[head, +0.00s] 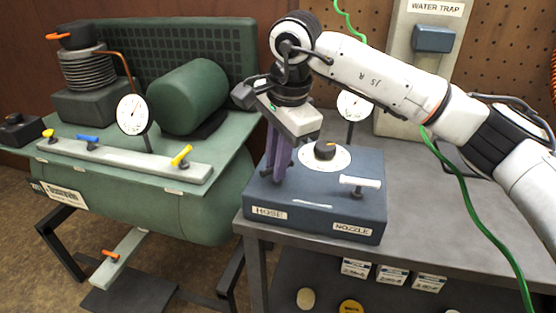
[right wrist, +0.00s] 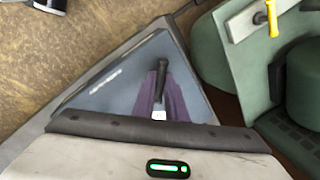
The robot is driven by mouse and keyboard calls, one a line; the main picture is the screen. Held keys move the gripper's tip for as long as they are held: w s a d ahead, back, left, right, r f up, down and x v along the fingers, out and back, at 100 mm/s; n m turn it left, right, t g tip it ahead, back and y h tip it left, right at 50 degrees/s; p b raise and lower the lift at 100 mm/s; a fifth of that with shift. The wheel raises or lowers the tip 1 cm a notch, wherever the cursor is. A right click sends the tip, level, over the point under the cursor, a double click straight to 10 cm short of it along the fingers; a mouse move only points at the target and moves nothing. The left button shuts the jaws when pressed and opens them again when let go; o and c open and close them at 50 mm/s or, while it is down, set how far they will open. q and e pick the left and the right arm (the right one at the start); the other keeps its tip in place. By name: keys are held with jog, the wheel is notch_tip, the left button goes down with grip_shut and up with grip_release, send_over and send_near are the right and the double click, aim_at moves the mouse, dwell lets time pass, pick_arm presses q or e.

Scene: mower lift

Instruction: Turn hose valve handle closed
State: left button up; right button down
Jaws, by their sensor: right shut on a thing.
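The grey-blue valve box (head: 318,222) stands on the bench, with a HOSE label (head: 269,213) at its left front and a NOZZLE label (head: 353,229) at its right front. My right gripper (head: 277,172) points down over the HOSE side, its purple fingers closed. In the right wrist view, a dark hose valve handle (right wrist: 161,78) with a pale end lies between the purple fingers, and the right gripper (right wrist: 160,100) is shut on it. In the head view the fingers hide this handle. The pale nozzle handle (head: 360,182) lies crosswise at the right. My left gripper is not in view.
A dark knob (head: 325,150) on a white dial stands behind the fingers, with a gauge (head: 354,104) behind it. The green compressor (head: 180,185) stands left of the bench. A green hose (head: 470,190) hangs at the right.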

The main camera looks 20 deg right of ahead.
jog(key=m, duration=0.3)
jog(key=shift+r+h, duration=0.1)
jog(key=shift+h, duration=0.2)
jog(key=m, duration=0.3)
jog(key=shift+w+a+h, duration=0.1)
jog(key=shift+a+h, duration=0.05)
jog(key=shift+h, duration=0.15)
jog(key=shift+m+h+p, duration=0.3)
jog(key=shift+m, duration=1.5)
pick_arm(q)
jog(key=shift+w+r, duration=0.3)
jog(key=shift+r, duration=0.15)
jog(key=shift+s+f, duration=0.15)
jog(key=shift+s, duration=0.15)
pick_arm(e)
jog(key=shift+w, duration=0.1)
jog(key=c, duration=1.8)
grip_release()
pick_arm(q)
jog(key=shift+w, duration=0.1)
